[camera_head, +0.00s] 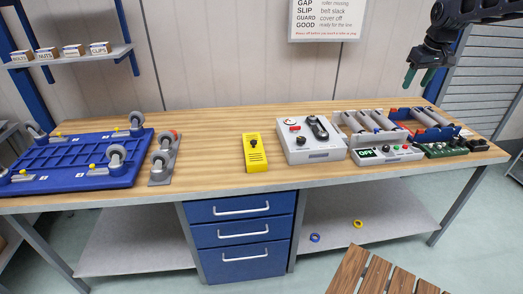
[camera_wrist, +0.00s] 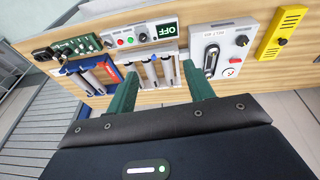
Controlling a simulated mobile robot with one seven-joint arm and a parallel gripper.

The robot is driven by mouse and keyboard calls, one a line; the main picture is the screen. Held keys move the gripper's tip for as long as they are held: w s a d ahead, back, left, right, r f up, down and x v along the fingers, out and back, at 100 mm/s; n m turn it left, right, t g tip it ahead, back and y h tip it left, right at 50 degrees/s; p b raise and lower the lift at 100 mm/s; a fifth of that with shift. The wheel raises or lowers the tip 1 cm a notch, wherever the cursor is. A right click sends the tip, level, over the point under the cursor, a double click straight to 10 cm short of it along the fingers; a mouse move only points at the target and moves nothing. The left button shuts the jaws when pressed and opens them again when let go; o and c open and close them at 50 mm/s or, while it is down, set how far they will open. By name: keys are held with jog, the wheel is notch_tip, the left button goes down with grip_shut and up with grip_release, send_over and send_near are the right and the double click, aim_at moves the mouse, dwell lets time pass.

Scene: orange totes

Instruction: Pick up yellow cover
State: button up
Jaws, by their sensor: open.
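The yellow cover (camera_head: 255,157) is a slim yellow piece with a black knob and a slotted front part. It lies on the workbench left of the grey control box. In the wrist view the yellow cover (camera_wrist: 281,34) shows at the upper right. My gripper (camera_head: 420,79) hangs in the air above the right end of the bench, far to the right of the cover. In the wrist view its two green fingers (camera_wrist: 160,76) are spread apart with nothing between them, over the roller unit.
A grey control box (camera_head: 309,152) with a black handle stands beside the cover. The roller unit (camera_head: 382,157), a green circuit board (camera_head: 441,150) and a blue wheeled base (camera_head: 75,170) also occupy the bench (camera_head: 211,150). Bare wood lies left of the cover. A wooden slatted top (camera_head: 375,275) shows in front.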

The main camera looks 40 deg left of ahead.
jog(key=a+f+n, duration=0.2)
jog(key=a+f, duration=0.1)
jog(key=a, duration=0.9)
jog(key=n+g, duration=0.2)
jog(key=n, duration=0.5)
send_over(254, 141)
jog(key=f, duration=2.6)
jog(key=shift+w+d, duration=0.15)
jog(key=shift+d, duration=0.2)
jog(key=shift+s+a+f, duration=0.1)
jog(key=shift+a+f, duration=0.05)
jog(key=shift+f, duration=1.15)
jog(key=shift+s+a+f, duration=0.1)
jog(key=shift+a+f, duration=0.05)
jog(key=shift+f, duration=1.15)
grip_shut()
